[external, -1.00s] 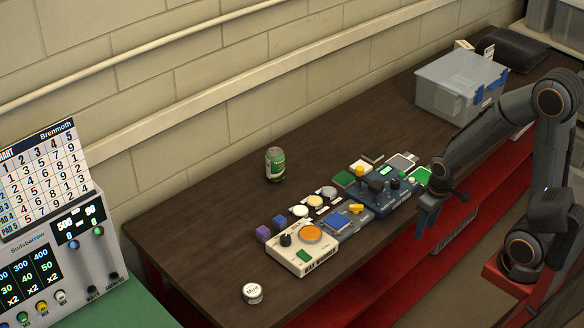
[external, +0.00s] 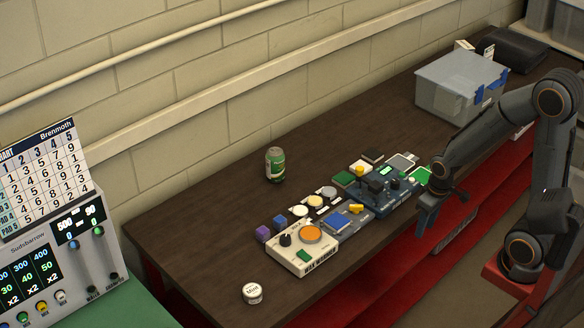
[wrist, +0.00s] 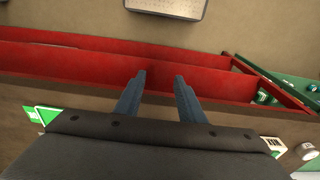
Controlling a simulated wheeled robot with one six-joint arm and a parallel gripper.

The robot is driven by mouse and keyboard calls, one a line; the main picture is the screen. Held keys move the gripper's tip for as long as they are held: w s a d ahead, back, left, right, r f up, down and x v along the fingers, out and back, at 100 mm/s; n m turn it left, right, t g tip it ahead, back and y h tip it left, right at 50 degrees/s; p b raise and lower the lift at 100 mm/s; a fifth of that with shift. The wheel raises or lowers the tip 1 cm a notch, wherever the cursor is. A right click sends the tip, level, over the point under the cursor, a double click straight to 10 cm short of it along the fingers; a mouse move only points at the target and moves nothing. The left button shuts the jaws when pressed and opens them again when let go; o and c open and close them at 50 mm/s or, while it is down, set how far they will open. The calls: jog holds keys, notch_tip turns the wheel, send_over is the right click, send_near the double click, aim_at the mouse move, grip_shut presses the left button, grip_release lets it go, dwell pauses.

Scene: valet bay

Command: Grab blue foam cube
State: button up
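A small blue cube (external: 279,222) sits on the dark bench top, at the left end of a group of small items. A purple cube (external: 263,233) of similar size stands just left of it. My gripper (external: 426,226) is far to the right of the blue cube, by the bench's front edge, and points down. In the wrist view its two blue-grey fingers (wrist: 160,78) are apart with nothing between them. The cubes do not show in the wrist view.
A cream box with an orange disc (external: 302,248) stands in front of the cubes. A green can (external: 275,164) is behind them and a white round tin (external: 252,293) in front. A clear bin (external: 460,85) is at the back right. The bench's left end is mostly clear.

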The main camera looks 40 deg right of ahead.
notch_tip(320, 180, up, 9)
jog(key=n+g+y, duration=0.1)
jog(key=n+y, duration=0.3)
jog(key=n, duration=1.4)
send_over(280, 218)
jog(key=d, duration=0.2)
jog(key=f, duration=0.6)
jog(key=shift+w+d+f+p, duration=0.1)
jog(key=shift+d+f+p, duration=0.1)
jog(key=shift+f+p, duration=0.15)
jog(key=shift+a+p+x, duration=0.15)
jog(key=shift+p+x, duration=0.55)
jog(key=shift+x, duration=0.75)
jog(key=shift+a+p+x, duration=0.1)
jog(key=shift+p+x, duration=0.6)
jog(key=shift+x, duration=0.75)
jog(key=shift+r, duration=0.1)
jog(key=c, duration=0.8)
